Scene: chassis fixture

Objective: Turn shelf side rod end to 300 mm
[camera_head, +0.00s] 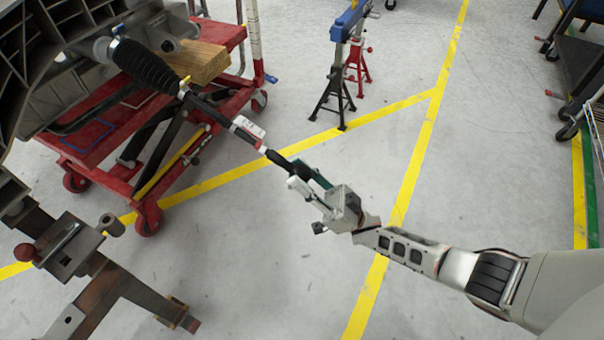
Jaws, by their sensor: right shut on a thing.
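A steering rod runs from a black ribbed boot (143,66) at upper left down to the right. The thin dark rod (212,110) has a small white label (248,126) on it. Its outer part, the rod end (278,160), reaches to my right gripper (305,180). My right gripper is shut on the rod end, and its fingers hide the tip. The gripper hangs above the open floor, with its arm coming in from the right. I cannot read any length on the rod or label. My left gripper is not in view.
A red wheeled lift cart (150,215) with a wood block (197,62) stands under the grey chassis casting (75,100). A rusty steel stand (98,290) is at lower left. Axle stands (335,95) are at upper middle. Floor around my right gripper is clear.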

